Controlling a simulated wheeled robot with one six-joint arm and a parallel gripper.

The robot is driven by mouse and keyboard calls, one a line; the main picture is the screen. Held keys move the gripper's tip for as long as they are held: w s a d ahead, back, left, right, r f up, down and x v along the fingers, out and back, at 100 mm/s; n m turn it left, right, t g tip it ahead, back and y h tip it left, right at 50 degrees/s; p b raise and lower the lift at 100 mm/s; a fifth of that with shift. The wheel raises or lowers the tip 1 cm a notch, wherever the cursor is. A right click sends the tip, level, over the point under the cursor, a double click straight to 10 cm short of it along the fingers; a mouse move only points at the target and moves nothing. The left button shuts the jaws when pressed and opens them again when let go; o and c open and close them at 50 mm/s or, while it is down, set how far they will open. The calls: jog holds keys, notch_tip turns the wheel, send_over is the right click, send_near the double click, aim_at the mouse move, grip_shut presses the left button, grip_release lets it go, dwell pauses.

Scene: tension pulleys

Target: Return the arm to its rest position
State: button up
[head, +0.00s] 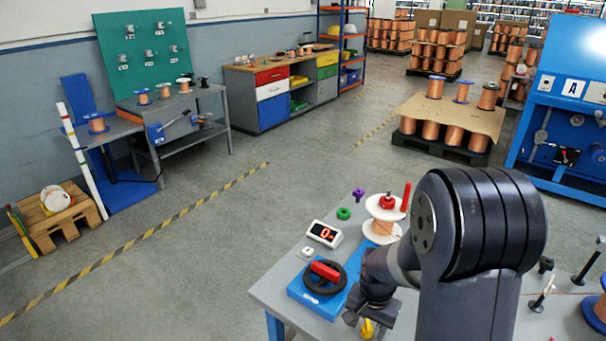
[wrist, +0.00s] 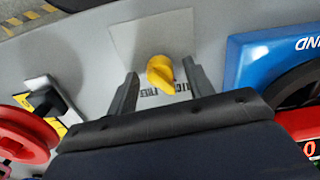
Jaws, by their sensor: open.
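My gripper (head: 362,317) is low over the front part of the grey table (head: 272,290) in the head view, below my dark arm. In the wrist view my gripper (wrist: 160,70) is open, with its two dark fingers apart. A yellow knob (wrist: 161,74) shows between the fingers, with a gap on each side. It stands on a light plate (wrist: 135,42) with partly hidden lettering. The yellow knob (head: 367,328) also shows just below the gripper in the head view. I cannot tell its exact height relative to the fingertips.
A blue box with a black handwheel (head: 312,288) and red block stands left of the gripper. Small upright fittings (head: 541,296) stand at right. The floor left of the table is clear.

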jog(key=shift+m, duration=0.8)
notch_tip(320, 180, up, 6)
jog(key=shift+r+p, duration=0.1)
jog(key=shift+p, duration=0.2)
jog(key=shift+r, duration=0.85)
